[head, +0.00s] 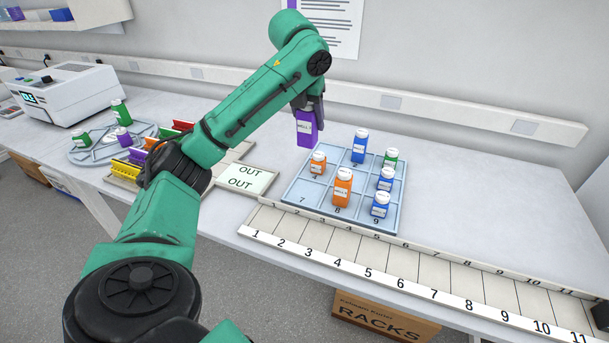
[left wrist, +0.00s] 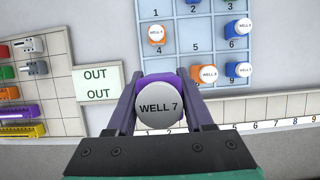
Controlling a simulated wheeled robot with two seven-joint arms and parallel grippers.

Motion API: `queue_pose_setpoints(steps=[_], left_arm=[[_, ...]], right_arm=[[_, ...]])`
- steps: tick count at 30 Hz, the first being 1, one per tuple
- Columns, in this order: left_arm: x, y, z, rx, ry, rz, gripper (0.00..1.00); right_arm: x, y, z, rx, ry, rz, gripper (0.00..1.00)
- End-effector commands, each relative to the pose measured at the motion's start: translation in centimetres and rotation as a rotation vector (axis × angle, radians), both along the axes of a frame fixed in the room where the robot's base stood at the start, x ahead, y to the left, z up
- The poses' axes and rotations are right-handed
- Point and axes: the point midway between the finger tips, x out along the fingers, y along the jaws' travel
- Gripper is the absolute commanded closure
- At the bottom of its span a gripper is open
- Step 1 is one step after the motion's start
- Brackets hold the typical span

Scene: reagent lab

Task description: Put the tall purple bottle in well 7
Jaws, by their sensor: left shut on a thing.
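My left gripper (head: 309,103) is shut on the tall purple bottle (head: 306,129) and holds it upright in the air. In the left wrist view the bottle's white cap (left wrist: 159,107) reads "WELL 7" and sits between the fingers. Well 7 (head: 303,199), at the tray's front left corner, is empty in the head view; in the left wrist view the bottle and gripper hide it. My right gripper is not in view.
An orange bottle (head: 317,163) stands in well 4 and a taller orange bottle (head: 342,188) in well 8. Blue bottles (head: 360,146) and a green one (head: 390,158) fill other wells. The OUT plate (head: 248,180) lies left of the tray; a numbered strip (head: 385,275) runs in front.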

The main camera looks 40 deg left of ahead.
Motion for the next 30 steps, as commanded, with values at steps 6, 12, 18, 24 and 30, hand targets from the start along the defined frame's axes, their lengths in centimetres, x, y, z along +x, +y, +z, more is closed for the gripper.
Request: queue_pose_setpoints(steps=[6, 12, 18, 24, 30], left_arm=[[-0.2, 0.2, -7.9, 0.001, 0.009, 0.002, 1.0], [-0.1, 0.1, -12.6, -0.001, 0.003, 0.001, 1.0], [-0.1, 0.2, -16.1, -0.002, 0.004, 0.002, 1.0], [0.0, 0.2, -16.8, -0.002, -0.002, 0.002, 1.0], [0.0, 0.2, -17.1, -0.001, 0.001, 0.002, 0.44]], right_arm=[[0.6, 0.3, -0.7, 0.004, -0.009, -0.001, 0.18], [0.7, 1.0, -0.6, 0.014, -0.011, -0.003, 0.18], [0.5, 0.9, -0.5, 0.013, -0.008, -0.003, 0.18], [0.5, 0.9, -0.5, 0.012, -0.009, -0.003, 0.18], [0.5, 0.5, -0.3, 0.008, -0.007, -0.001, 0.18]])
